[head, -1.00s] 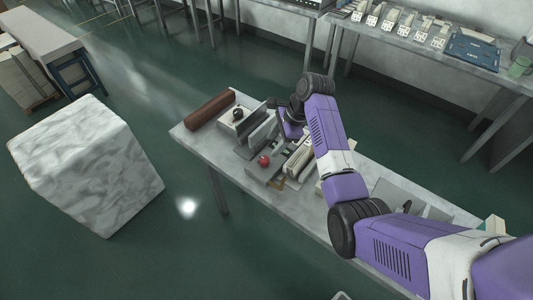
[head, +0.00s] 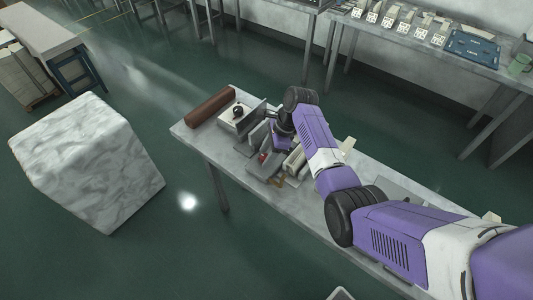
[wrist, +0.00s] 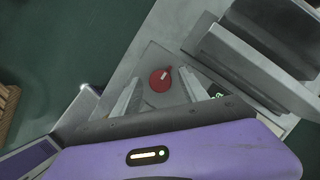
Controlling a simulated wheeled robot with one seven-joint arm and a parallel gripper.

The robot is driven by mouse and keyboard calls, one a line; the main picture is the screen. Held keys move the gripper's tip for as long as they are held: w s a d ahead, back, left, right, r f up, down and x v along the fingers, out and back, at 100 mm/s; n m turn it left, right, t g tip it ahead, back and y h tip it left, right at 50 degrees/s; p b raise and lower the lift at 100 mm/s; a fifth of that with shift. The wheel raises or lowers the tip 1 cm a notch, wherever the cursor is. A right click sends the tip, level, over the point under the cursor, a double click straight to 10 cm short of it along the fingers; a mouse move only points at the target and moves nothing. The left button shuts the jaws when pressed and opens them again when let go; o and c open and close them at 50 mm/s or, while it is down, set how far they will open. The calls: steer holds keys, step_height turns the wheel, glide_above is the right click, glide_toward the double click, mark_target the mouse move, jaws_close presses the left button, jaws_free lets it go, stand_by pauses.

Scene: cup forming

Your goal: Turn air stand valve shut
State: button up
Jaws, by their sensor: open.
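The air stand valve is a round red knob (wrist: 160,81) with a small pale mark on it. It sits on a flat grey surface in the wrist view. In the head view only a small part of the red knob (head: 262,157) shows, beside my arm's end. My gripper (wrist: 163,75) is open, with one grey finger to the left of the knob and one to the right. The knob appears between the fingertips, and I cannot tell the height gap or any contact.
Grey upright blocks (wrist: 262,62) stand close to the right of the knob. On the table, a brown roll (head: 211,107) lies at the far left end. A marble-patterned block (head: 88,160) stands on the floor to the left, with open floor between.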

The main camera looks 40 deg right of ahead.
jaws_close()
